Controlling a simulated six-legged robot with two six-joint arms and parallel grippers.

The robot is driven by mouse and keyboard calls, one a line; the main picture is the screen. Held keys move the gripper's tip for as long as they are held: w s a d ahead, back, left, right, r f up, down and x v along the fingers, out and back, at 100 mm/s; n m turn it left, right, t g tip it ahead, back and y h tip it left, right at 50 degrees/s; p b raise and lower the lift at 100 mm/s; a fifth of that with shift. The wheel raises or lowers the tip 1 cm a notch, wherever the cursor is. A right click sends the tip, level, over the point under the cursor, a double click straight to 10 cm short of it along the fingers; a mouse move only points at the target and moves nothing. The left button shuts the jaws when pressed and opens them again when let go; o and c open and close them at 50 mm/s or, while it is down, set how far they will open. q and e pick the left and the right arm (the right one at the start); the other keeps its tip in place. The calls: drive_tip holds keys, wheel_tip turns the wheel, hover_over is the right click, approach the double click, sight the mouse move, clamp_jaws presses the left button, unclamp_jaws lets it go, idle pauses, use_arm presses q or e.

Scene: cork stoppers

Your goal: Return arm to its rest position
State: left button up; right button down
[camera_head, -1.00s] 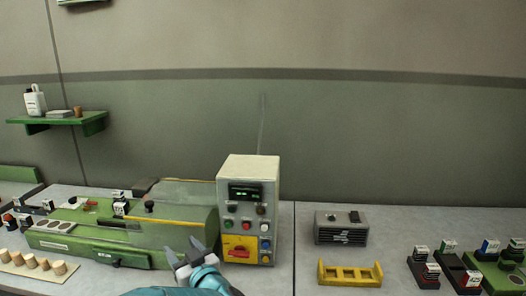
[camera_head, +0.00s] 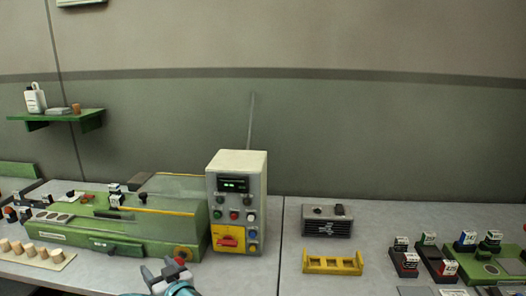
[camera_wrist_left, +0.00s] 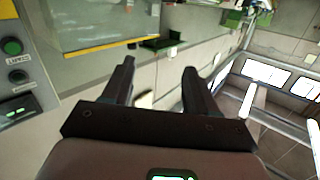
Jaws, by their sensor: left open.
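My left gripper (camera_head: 163,275) is at the bottom edge of the head view, in front of the green machine (camera_head: 150,225). In the left wrist view its two dark fingers (camera_wrist_left: 158,78) stand apart with nothing between them. Most of my left arm is below the frame. My right arm and gripper are not in view. Several cork stoppers (camera_head: 28,252) stand on a pale board (camera_head: 50,266) at the far left of the table.
A control box (camera_head: 237,200) with a yellow panel stands right of the machine. A grey vented box (camera_head: 328,222), a yellow holder (camera_head: 333,264) and several dark blocks (camera_head: 405,263) are further right. A green shelf (camera_head: 60,119) is on the wall.

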use_arm(q)
drive_tip(key=s+d+f+m+g+h, duration=0.25)
drive_tip(key=s+f+h, duration=0.35)
drive_tip(key=f, duration=0.7)
drive_tip(key=s+d+f+m+g+h, duration=0.2)
drive_tip(key=s+f+m+h, duration=0.15)
drive_tip(key=s+f, duration=0.7)
drive_tip(key=s+d+f+g+h, duration=0.3)
drive_tip(key=s+d, duration=0.2)
drive_tip(key=s, duration=0.4)
drive_tip(key=s+d+f+g+h, duration=0.3)
drive_tip(key=s+d+g, duration=0.1)
drive_tip(key=s, duration=0.6)
drive_tip(key=shift+s+d+f+n, duration=0.15)
drive_tip(key=shift+d+f+n, duration=0.15)
drive_tip(key=shift+d, duration=0.5)
drive_tip(key=shift+a+g+h, duration=0.1)
drive_tip(key=shift+g+h, duration=0.15)
